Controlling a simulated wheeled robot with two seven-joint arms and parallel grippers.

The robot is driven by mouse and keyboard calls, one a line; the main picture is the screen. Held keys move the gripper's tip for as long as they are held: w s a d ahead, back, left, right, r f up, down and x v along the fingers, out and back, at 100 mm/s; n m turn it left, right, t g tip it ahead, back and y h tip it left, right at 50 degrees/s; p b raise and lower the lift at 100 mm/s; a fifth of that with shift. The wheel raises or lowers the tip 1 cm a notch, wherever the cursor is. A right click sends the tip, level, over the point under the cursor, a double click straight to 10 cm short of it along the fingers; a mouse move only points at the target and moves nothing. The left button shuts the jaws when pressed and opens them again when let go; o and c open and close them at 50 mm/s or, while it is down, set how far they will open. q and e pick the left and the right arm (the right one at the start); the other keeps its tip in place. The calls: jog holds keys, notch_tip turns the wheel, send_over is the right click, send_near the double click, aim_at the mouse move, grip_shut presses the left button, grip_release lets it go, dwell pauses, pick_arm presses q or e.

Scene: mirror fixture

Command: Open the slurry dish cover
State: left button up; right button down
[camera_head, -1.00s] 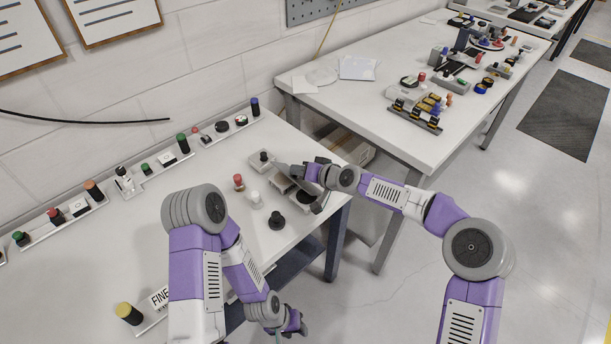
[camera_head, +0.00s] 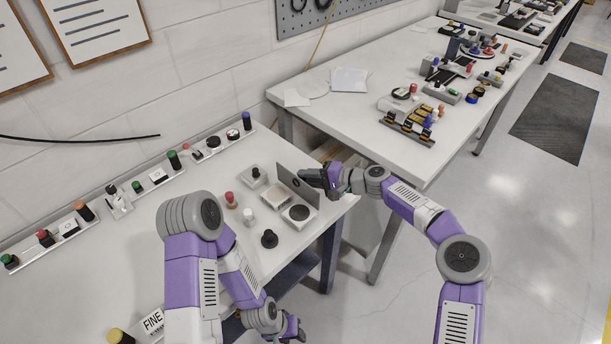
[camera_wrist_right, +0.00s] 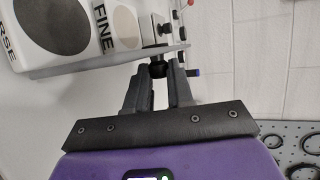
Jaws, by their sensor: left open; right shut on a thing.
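The slurry dish cover is a flat grey plate (camera_head: 298,185) standing steeply raised along the far right side of a light dish box (camera_head: 283,217). The box's two recesses, one pale (camera_head: 276,195) and one with a dark disc (camera_head: 299,212), are uncovered. My right gripper (camera_head: 308,178) is at the cover's outer side, shut on its dark knob. In the right wrist view the fingers (camera_wrist_right: 158,72) close on the knob (camera_wrist_right: 158,68) beside the cover's edge (camera_wrist_right: 105,62). My left gripper (camera_head: 298,330) hangs low near the table's front edge, open and away from the box.
A black knobbed piece (camera_head: 269,239), a white cylinder (camera_head: 249,217), a red-topped piece (camera_head: 231,200) and a small grey block (camera_head: 254,177) stand close to the box. A second table (camera_head: 375,140) stands behind my right arm.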

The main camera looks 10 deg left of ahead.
pick_arm(q)
jog(key=shift+w, duration=0.3)
pick_arm(e)
jog(key=shift+w+d+f+m+y, duration=0.2)
jog(key=shift+w+m+y, duration=0.1)
jog(key=shift+m, duration=0.1)
jog(key=c, duration=1)
grip_release()
jog(key=shift+a, duration=0.1)
pick_arm(q)
jog(key=shift+r+p, duration=0.75)
jog(key=shift+r, duration=0.05)
pick_arm(e)
jog(key=v, duration=0.7)
jog(key=shift+d, duration=0.35)
jog(key=shift+r, duration=0.1)
